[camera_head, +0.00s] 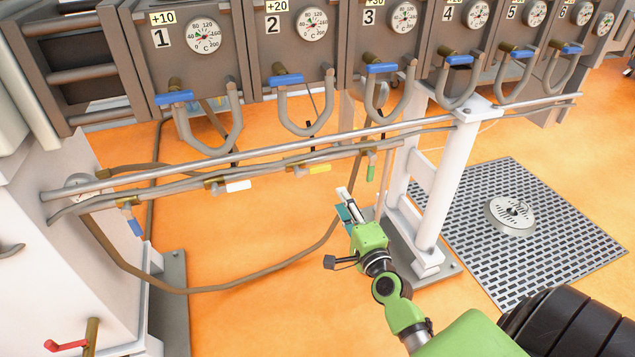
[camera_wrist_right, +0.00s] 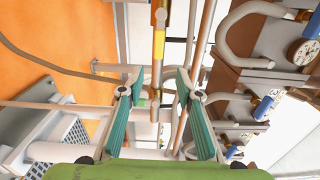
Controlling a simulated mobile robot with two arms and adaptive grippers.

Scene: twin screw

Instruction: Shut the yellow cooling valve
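The yellow cooling valve handle (camera_head: 319,169) sits on the grey pipe below the numbered cabinets, roughly in line with the pipe. My right gripper (camera_head: 343,203) is below and slightly right of it in the head view, apart from it. In the right wrist view my right gripper (camera_wrist_right: 155,88) is open, its teal finger pads wide apart with nothing gripped. A brass fitting with a yellow part (camera_wrist_right: 160,18) shows at the top of that view, beyond the fingertips; it looks like the yellow valve. My left gripper is not in view.
A white handle (camera_head: 238,186) is left of the yellow one, a green handle (camera_head: 371,173) right, and a blue handle (camera_head: 136,227) far left. A long rail (camera_head: 262,150) runs above the pipe. A white post (camera_head: 447,180) stands right. A brown hose (camera_head: 240,283) hangs below.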

